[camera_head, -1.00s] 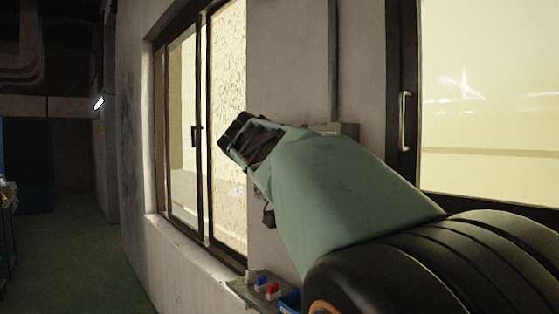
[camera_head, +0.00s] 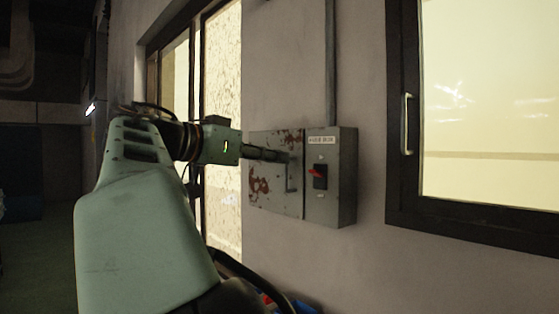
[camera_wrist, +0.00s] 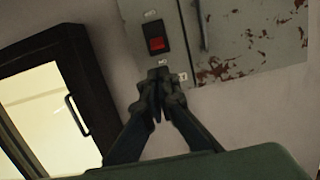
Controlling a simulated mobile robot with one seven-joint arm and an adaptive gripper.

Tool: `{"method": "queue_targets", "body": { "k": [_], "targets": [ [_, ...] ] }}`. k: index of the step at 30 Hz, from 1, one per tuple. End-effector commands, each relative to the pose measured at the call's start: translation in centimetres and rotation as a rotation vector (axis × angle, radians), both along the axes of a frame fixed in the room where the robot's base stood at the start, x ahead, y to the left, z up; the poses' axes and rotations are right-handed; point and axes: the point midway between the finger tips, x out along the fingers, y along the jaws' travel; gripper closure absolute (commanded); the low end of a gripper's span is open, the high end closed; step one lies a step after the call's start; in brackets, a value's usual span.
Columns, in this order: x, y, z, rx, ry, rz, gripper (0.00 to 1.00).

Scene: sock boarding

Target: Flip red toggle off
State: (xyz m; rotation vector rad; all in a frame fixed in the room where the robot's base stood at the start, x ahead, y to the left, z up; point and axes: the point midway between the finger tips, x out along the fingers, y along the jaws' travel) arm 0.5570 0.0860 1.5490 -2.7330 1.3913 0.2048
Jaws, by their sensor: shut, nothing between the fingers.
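The red toggle (camera_head: 316,172) sits on a black switch plate on the right part of a grey metal electrical box on the wall. In the wrist view the red toggle (camera_wrist: 157,44) shows in its black plate, just above my fingertips. My gripper (camera_head: 284,156) is shut and empty, in front of the box's left door and left of the toggle in the head view. In the wrist view my gripper (camera_wrist: 158,76) has its fingertips together, just below the switch plate. I cannot tell whether they touch the box.
The box's rusty left door (camera_head: 262,190) has a vertical handle (camera_head: 291,177). A conduit (camera_head: 331,60) runs up from the box. A dark-framed window (camera_head: 400,200) with a handle is at right; another is behind my arm. Small coloured items are low by my arm.

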Motion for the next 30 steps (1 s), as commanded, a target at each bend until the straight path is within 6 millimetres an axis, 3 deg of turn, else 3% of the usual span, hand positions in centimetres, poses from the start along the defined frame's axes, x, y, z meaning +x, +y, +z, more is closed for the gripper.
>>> {"method": "queue_targets", "body": {
  "k": [9,15,30],
  "targets": [
    [3.2,-4.7,-0.6,0.001,0.003,-0.005,1.0],
    [4.8,-6.8,-1.1,0.001,0.002,-0.003,1.0],
    [5.4,-7.5,-1.4,0.001,0.001,-0.001,1.0]
  ]
}}
